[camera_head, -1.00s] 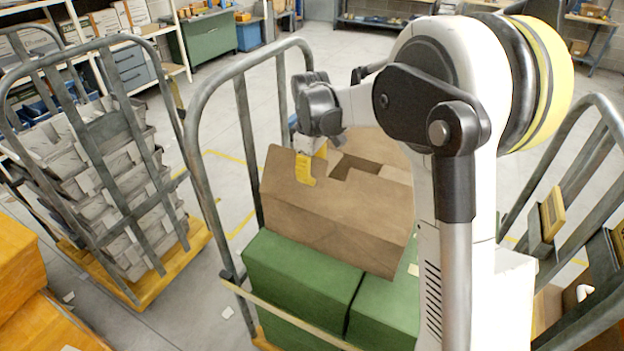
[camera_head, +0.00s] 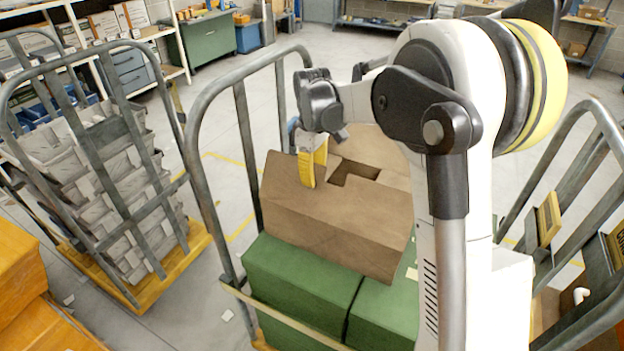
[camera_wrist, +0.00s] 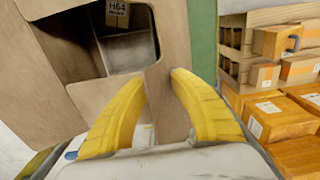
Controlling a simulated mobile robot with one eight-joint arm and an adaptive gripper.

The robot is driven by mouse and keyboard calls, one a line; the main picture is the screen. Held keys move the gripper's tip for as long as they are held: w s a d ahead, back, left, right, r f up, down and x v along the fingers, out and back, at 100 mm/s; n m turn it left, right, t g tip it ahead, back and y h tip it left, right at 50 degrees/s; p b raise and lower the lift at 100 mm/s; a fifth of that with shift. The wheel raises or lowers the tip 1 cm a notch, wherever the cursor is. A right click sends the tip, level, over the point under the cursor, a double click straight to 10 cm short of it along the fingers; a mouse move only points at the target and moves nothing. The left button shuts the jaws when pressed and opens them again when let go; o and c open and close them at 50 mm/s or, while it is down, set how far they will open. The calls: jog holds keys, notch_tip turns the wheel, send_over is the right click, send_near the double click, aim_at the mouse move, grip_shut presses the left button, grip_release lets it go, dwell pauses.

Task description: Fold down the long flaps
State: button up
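A brown cardboard box (camera_head: 335,230) sits on green boxes in the head view. Its near long flap (camera_head: 320,205) lies over the near side of the top. A lighter flap (camera_head: 375,145) stands at the far side, partly behind my arm. A dark opening (camera_head: 352,172) remains visible between the flaps. In the wrist view the box opening (camera_wrist: 75,45) shows an inner wall with an H64 label (camera_wrist: 117,12). My gripper (camera_head: 309,180) is at the left end of the box top. Its yellow fingers (camera_wrist: 157,80) are apart, with bare cardboard between and below them; contact is unclear.
The green boxes (camera_head: 295,275) stand in a roll cage with a grey tube frame (camera_head: 245,140). Another cage with grey trays (camera_head: 125,200) stands at left. Orange boxes (camera_head: 15,265) lie at lower left. Another cage frame (camera_head: 575,185) is at right.

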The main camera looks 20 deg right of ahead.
jog(key=w+d+r+p, duration=0.3)
jog(key=r+p, duration=0.2)
jog(key=r, duration=0.3)
jog(key=shift+w+d+r+p, duration=0.25)
jog(key=shift+r+p, duration=0.05)
jog(key=shift+r, duration=0.1)
dwell(0.5)
notch_tip(320, 180, up, 12)
dwell(0.5)
jog(key=shift+s+a, duration=0.1)
